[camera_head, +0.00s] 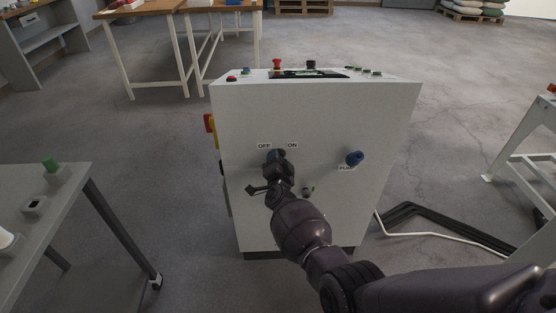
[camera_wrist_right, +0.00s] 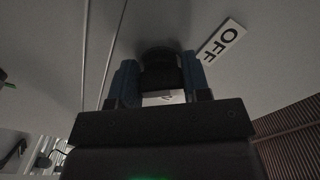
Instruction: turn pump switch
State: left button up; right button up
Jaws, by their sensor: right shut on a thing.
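A white control cabinet (camera_head: 350,115) stands in the middle of the head view. Its front panel has a switch between the OFF and ON labels, mostly hidden behind my right gripper (camera_head: 276,156). In the right wrist view the dark round switch (camera_wrist_right: 158,58) sits between the two blue-padded fingers of the right gripper (camera_wrist_right: 160,82), next to the OFF label (camera_wrist_right: 222,41). The gripper is shut on the switch. A blue knob (camera_head: 354,158) with a partly hidden label below it is further right on the panel. My left gripper is not in view.
Buttons and a display (camera_head: 308,73) are on the cabinet's sloped top. A red and yellow switch (camera_head: 210,123) is on its left side. A grey table (camera_head: 60,215) stands at the left, and a white frame (camera_head: 525,125) at the right. Cables lie on the floor at the right.

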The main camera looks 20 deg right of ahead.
jog(key=shift+n, duration=0.6)
jog(key=shift+f, duration=0.1)
jog(key=o, duration=0.9)
